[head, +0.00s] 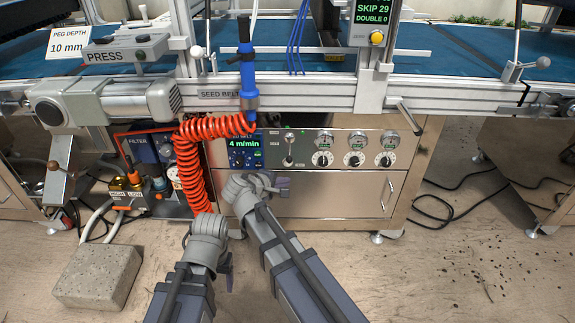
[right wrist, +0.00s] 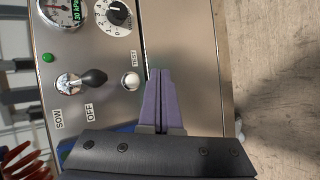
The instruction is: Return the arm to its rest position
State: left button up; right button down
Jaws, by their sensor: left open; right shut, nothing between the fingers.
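My right gripper (head: 283,185) is in front of the steel cabinet (head: 330,190), just below its control panel. Its purple fingers are shut with nothing between them in the right wrist view (right wrist: 159,72). There the tips lie beside the white TEST button (right wrist: 131,80); whether they touch the panel I cannot tell. My left gripper (head: 229,270) is lower, beside my left forearm, over the floor and apart from the cabinet. It is empty and its fingers are small and partly hidden.
The black SOW/OFF switch (right wrist: 92,78) and a dial (right wrist: 118,14) are near my right fingers. A coiled red hose (head: 188,165) hangs left of my right gripper, below a blue tool (head: 247,75). A concrete block (head: 97,277) lies at lower left. Floor on the right is largely free.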

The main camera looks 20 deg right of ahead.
dwell(0.5)
jog(key=s+f+m+g+y, duration=0.3)
jog(key=s+f+m+y, duration=0.2)
jog(key=s, duration=0.3)
jog(key=s+f+m+g+y, duration=0.4)
jog(key=s+f, duration=0.1)
jog(key=s, duration=0.4)
jog(key=s+a+r+n+h+p, duration=0.2)
jog(key=s+a+r+n+p, duration=0.3)
jog(key=a+r+p, duration=0.7)
notch_tip(320, 180, up, 37)
jog(key=m+p, duration=0.1)
jog(key=p, duration=3.5)
jog(key=shift+s+d+f+g+y+p, duration=0.15)
jog(key=shift+f+g+y+p, duration=0.05)
jog(key=shift+g+y+p, duration=0.1)
